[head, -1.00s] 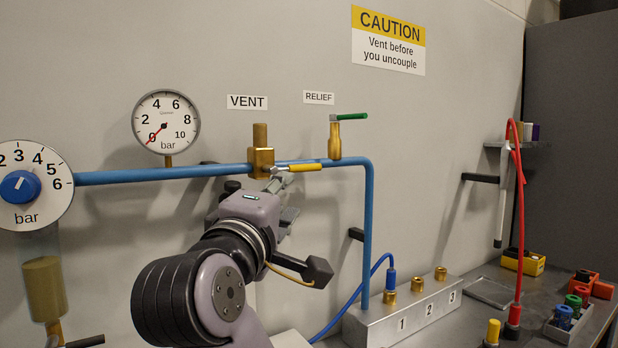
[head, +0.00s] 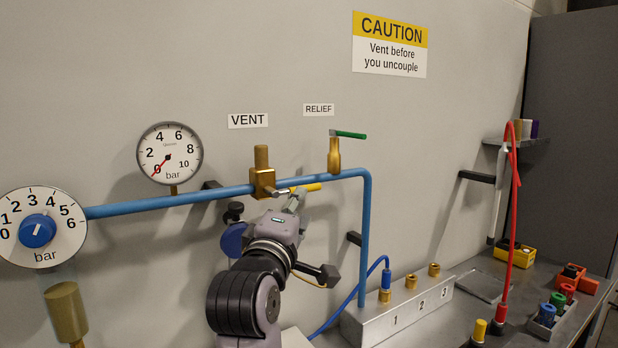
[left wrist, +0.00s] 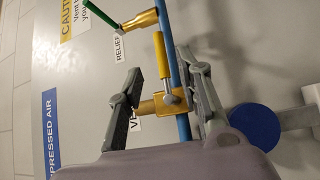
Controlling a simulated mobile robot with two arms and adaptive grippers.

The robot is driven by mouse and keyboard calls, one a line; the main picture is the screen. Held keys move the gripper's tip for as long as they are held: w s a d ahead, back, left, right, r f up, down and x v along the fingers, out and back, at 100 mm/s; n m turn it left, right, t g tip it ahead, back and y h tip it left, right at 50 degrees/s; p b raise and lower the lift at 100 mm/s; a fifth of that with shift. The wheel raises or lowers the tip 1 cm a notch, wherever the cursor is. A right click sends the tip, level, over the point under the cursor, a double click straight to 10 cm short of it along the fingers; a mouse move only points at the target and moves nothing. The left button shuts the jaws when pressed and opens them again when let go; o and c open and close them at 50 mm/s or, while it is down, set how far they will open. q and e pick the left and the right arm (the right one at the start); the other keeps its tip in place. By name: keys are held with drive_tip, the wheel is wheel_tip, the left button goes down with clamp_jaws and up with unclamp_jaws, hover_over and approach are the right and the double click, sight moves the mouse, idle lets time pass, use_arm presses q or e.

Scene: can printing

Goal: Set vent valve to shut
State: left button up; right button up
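The vent valve (head: 262,182) is a brass body on the blue pipe under the VENT label. Its yellow lever (head: 315,187) lies along the pipe, pointing right, partly hidden by a finger of my left gripper (head: 293,200). In the left wrist view, the yellow lever (left wrist: 160,55) points up beside the pipe, with the valve body (left wrist: 150,106) below it. My left gripper (left wrist: 163,68) is open there, with one finger on each side of the lever and pipe. Whether either finger touches the lever is unclear. My right gripper is not in view.
The relief valve (head: 334,154) with a green lever (head: 350,134) stands just right of the vent valve. The pressure gauge (head: 169,153) has its red needle near 0. The regulator dial (head: 38,229) is at far left. The numbered manifold (head: 405,312) and red hose (head: 513,210) are at right.

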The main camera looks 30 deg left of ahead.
sight(309, 188)
use_arm(q)
drive_tip(key=p+x, duration=0.2)
drive_tip(key=x, duration=0.7)
drive_tip(key=shift+w, duration=0.3)
drive_tip(key=shift+c, duration=0.3)
clamp_jaws()
